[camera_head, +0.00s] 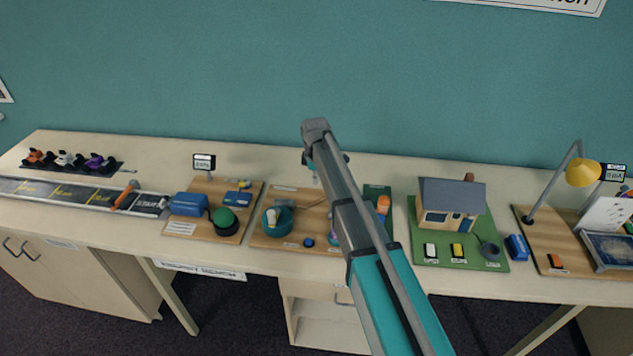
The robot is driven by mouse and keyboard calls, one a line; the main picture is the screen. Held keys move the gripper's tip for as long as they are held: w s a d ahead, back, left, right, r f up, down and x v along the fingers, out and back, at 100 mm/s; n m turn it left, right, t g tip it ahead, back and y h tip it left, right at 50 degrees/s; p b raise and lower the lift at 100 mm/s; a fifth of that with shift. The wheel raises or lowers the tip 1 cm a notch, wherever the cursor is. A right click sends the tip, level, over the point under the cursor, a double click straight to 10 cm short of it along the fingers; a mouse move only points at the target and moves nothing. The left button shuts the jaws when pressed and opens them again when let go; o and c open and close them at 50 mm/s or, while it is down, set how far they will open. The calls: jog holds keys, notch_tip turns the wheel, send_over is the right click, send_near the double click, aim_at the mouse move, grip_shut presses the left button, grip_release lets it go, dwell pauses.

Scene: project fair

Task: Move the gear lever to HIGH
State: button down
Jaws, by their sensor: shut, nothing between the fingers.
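I cannot make out a gear lever or a HIGH mark for certain. A dark green board (377,191) with an orange part (383,204) on it is partly hidden behind my arm. To its left, a wooden board (268,240) carries a teal bowl, a blue button and small parts; its right side is also covered by my arm. Farther left, another wooden board (250,193) holds a blue block and a green dome. My arm reaches over the table's middle, and its far end bends down above the wooden board.
A model house (451,203) on a green board stands right of my arm. A yellow-headed lamp (583,173) stands farther right. A dark track (76,193) and several small cars lie at the left. The pale table (360,163) has a bare strip along the teal wall.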

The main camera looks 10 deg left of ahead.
jog(key=shift+f+b, duration=4.4)
jog(key=shift+f, duration=0.25)
jog(key=shift+d+r, duration=0.3)
jog(key=shift+d, duration=0.05)
jog(key=shift+s+d+r+p, duration=0.15)
jog(key=shift+d+p, duration=0.1)
jog(key=shift+d, duration=0.25)
jog(key=shift+w+d+r+p, duration=0.1)
jog(key=shift+d+r+p, duration=0.15)
jog(key=shift+d, duration=0.3)
jog(key=shift+s+d+r+p, duration=0.1)
jog(key=shift+d+p, duration=0.2)
jog(key=shift+d, duration=0.2)
jog(key=shift+a, duration=0.15)
